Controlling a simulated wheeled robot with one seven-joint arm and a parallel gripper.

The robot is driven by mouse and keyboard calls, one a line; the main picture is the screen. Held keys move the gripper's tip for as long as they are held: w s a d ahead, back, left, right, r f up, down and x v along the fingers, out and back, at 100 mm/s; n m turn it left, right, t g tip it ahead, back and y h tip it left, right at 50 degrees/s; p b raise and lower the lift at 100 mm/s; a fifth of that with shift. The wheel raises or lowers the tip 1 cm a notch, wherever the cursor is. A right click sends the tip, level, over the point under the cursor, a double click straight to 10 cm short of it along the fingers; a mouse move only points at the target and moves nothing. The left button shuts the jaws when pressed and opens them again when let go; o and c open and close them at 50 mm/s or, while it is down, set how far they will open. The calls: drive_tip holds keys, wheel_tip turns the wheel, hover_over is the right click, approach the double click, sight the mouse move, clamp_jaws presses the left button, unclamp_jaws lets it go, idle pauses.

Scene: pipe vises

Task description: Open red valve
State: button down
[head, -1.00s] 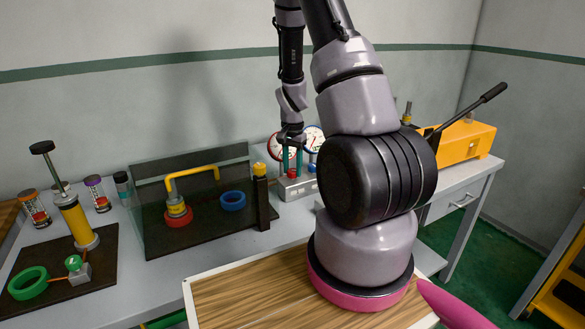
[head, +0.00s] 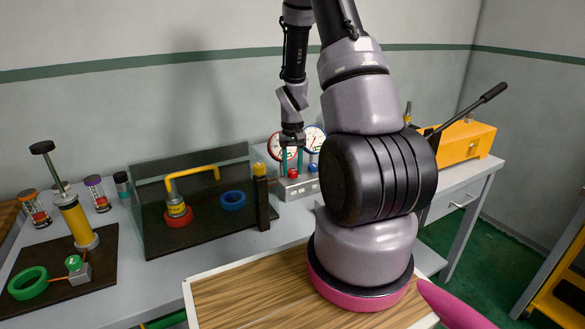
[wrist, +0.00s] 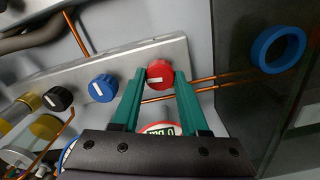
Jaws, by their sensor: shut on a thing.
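The red valve is a round red knob (wrist: 160,72) with a white mark, on the front of a metal block (head: 300,187). In the wrist view its mark lies nearly level, slightly tilted. My gripper (wrist: 158,76) has its two teal fingers on either side of the red knob, shut on it. In the head view my gripper (head: 292,165) reaches down to the red knob (head: 293,173), between the fingertips. A red-rimmed gauge (head: 279,147) stands just behind, partly hidden by the gripper; in the wrist view the fingers' base covers most of it.
A blue knob (wrist: 102,88) and a black knob (wrist: 58,99) sit on the same block. A blue-rimmed gauge (head: 315,137) stands behind. A dark-walled station with a blue ring (head: 232,201) is to the left, an orange box (head: 466,141) to the right.

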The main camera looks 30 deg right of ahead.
idle(0.4)
drive_tip(key=shift+c, duration=2.1)
unclamp_jaws()
drive_tip(key=shift+r, duration=0.15)
wheel_tip(320, 180, up, 10)
drive_tip(key=shift+r, duration=0.25)
wheel_tip(320, 180, up, 6)
drive_tip(key=t, duration=0.1)
hover_over(292, 170)
drive_tip(key=s+a, duration=0.1)
drive_tip(key=a, duration=0.1)
drive_tip(key=s+a+r+t, duration=0.2)
drive_tip(key=s+a+r, duration=0.25)
drive_tip(key=r, duration=0.55)
drive_tip(key=s+a+r+t, duration=0.1)
drive_tip(key=s+a+r, duration=0.1)
drive_tip(key=s, duration=0.3)
drive_tip(key=s+a+r+t+y, duration=0.1)
drive_tip(key=s+a+r, duration=0.1)
drive_tip(key=s+r, duration=0.2)
drive_tip(key=s+a+r+t+y, duration=0.1)
drive_tip(key=s+a+r+t, duration=0.1)
drive_tip(key=s+r, duration=0.2)
drive_tip(key=shift+s+a+m, duration=0.3)
drive_tip(key=shift+s+a, duration=0.1)
drive_tip(key=shift+s, duration=0.5)
